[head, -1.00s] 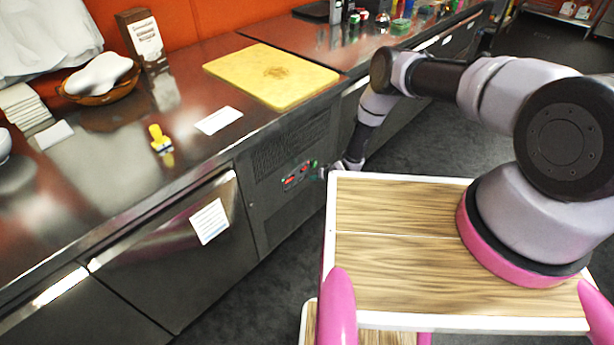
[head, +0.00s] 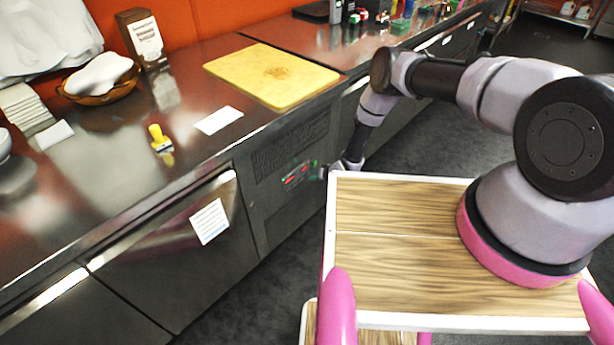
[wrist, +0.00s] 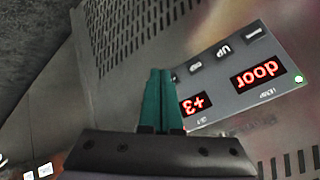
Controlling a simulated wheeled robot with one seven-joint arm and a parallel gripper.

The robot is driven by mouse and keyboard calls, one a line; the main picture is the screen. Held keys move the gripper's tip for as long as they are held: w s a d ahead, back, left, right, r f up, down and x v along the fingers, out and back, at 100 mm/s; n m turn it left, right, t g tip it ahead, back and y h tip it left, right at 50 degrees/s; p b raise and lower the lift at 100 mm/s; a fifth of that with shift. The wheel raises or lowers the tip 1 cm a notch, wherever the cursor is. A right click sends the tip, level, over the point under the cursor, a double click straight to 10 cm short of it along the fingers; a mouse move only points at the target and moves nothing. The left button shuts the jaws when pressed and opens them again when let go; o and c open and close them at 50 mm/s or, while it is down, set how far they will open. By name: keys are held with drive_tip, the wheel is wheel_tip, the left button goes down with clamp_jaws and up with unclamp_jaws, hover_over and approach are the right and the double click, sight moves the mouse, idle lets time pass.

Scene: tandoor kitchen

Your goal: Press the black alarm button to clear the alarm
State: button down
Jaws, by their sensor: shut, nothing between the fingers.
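The control panel (head: 297,176) is on the front of the steel counter. In the wrist view the panel (wrist: 232,80) appears upside down, with red displays reading "door" (wrist: 257,74) and "+3" (wrist: 195,103). A row of small dark buttons runs along it, including one at the far end (wrist: 254,32) and one nearer my fingers (wrist: 195,67). I cannot read which one is the alarm button. My gripper (wrist: 160,74) is shut and empty, its teal fingertips at the panel's end, covering part of it. Contact cannot be told. In the head view my gripper (head: 322,173) is just right of the panel.
A green light (wrist: 298,78) is lit at the panel's edge. Perforated vents (wrist: 125,30) lie beside the panel. The counter holds a yellow cutting board (head: 250,75), a yellow-handled brush (head: 159,137) and a bowl (head: 100,90). Dark floor (head: 415,150) lies right of the counter.

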drive_tip(key=shift+w+a, duration=0.2)
drive_tip(key=shift+a, duration=0.05)
drive_tip(key=shift+w+a, duration=0.25)
drive_tip(key=shift+a, duration=0.05)
idle(0.9)
drive_tip(key=shift+s+d, duration=0.5)
drive_tip(key=shift+d, duration=0.15)
drive_tip(key=shift+s+d, duration=0.8)
drive_tip(key=shift+d, duration=0.2)
drive_tip(key=shift+s+d, duration=0.75)
drive_tip(key=shift+d, duration=0.2)
